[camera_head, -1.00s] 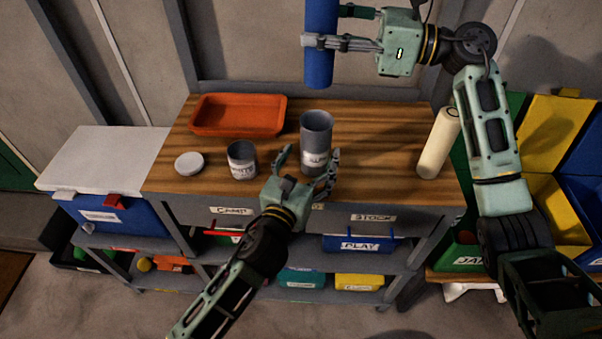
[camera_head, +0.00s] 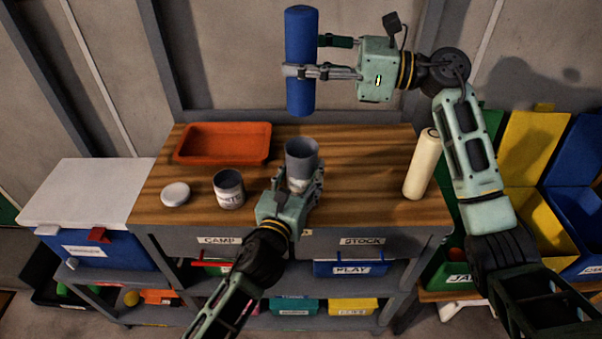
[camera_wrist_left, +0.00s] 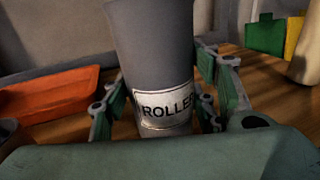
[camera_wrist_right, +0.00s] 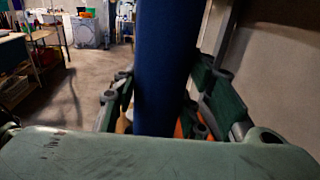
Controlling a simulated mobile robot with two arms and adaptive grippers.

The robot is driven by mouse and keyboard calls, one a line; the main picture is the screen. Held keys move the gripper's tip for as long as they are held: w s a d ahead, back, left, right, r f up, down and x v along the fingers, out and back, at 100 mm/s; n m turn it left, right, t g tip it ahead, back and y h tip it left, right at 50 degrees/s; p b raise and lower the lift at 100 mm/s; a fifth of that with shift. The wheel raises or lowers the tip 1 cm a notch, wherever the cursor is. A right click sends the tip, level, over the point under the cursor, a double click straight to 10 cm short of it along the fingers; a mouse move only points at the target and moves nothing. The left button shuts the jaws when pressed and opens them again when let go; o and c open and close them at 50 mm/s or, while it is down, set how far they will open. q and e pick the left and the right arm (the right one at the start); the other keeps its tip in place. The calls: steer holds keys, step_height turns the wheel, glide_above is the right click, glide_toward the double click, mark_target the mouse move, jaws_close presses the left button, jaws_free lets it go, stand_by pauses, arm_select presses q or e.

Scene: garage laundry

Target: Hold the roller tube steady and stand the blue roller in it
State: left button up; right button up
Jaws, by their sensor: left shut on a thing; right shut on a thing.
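The roller tube (camera_head: 301,154) is a grey open-topped cylinder standing upright on the wooden bench. In the left wrist view the tube (camera_wrist_left: 152,50) bears a white "ROLLER" label. My left gripper (camera_head: 306,186) is shut around the tube's lower part. The blue roller (camera_head: 300,95) is a long cylinder held upright, well above the bench and roughly over the tube, apart from it. My right gripper (camera_head: 305,58) is shut on the roller around its middle. In the right wrist view the blue roller (camera_wrist_right: 160,70) stands between the fingers; its ends are out of view.
An orange tray (camera_head: 224,158) lies at the back left of the bench (camera_head: 365,165). A labelled grey pot (camera_head: 228,190) and a white lid (camera_head: 175,193) are left of my left gripper. A cream roll (camera_head: 422,165) stands at the bench's right end. Bench between tube and roll is clear.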

arm_select(q)
steer(key=c, duration=0.4)
arm_select(e)
step_height(320, 180, down, 13)
stand_by(1.4)
steer(key=o, duration=1.2)
steer(key=shift+o, duration=0.2)
steer(key=s+d, duration=0.1)
steer(key=d, duration=1.1)
steer(key=shift+s, duration=0.4)
arm_select(q)
steer(key=o, duration=1.2)
arm_select(e)
steer(key=shift+a, duration=0.1)
